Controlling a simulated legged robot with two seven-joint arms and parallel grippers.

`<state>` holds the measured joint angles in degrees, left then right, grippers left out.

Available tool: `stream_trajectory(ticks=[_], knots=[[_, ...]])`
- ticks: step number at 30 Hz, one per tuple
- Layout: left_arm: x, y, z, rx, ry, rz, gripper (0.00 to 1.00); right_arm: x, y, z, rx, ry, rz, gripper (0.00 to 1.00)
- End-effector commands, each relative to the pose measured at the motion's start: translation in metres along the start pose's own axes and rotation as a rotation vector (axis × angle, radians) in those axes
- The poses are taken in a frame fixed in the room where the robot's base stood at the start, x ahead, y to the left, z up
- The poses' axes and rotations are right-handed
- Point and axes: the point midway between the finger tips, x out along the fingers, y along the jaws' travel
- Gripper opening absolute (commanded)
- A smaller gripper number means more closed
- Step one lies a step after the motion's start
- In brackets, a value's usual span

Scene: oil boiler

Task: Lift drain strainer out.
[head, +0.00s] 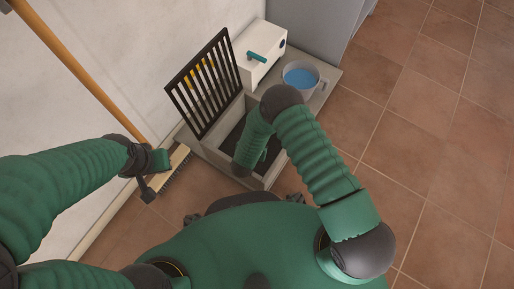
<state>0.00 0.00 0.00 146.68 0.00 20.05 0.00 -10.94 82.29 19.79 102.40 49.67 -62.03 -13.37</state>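The drain pit (208,153) is a pale-rimmed opening in the floor by the wall. Its dark slatted grate (205,83) stands tilted up at the pit's wall side. My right arm bends down into the pit, and its forearm covers much of the opening. My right gripper is low in the pit, and its fingers cannot be made out behind the arm. I cannot make out the strainer. My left gripper (150,180) is left of the pit, apart from it, close to a broom head. Whether its fingers are open is unclear.
A broom (85,77) with an orange handle leans along the wall. A white box (260,52) with a teal handle and a grey pot (302,77) of blue liquid stand behind the pit. A grey cabinet (315,25) is further back. Tiled floor at the right is clear.

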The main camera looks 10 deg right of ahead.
Motion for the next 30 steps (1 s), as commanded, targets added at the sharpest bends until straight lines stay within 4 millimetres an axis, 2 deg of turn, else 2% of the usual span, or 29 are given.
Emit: stream_trajectory(ticks=[1, 9, 30], knots=[[-0.0002, 0.0, -0.0001, 0.0, 0.0, 0.0, 0.0, -0.0002, 0.0001, 0.0001, 0.0, 0.0, 0.0, 0.35], [-0.0002, 0.0, -0.0001, 0.0, 0.0, 0.0, 0.0, -0.0002, 0.0, 0.0004, 0.0, 0.0, 0.0, 0.0], [-0.0001, 0.0, 0.0, 0.0, 0.0, 0.0, 0.0, -0.0003, -0.0003, 0.0007, 0.0, -0.001, -0.001, 0.0]])
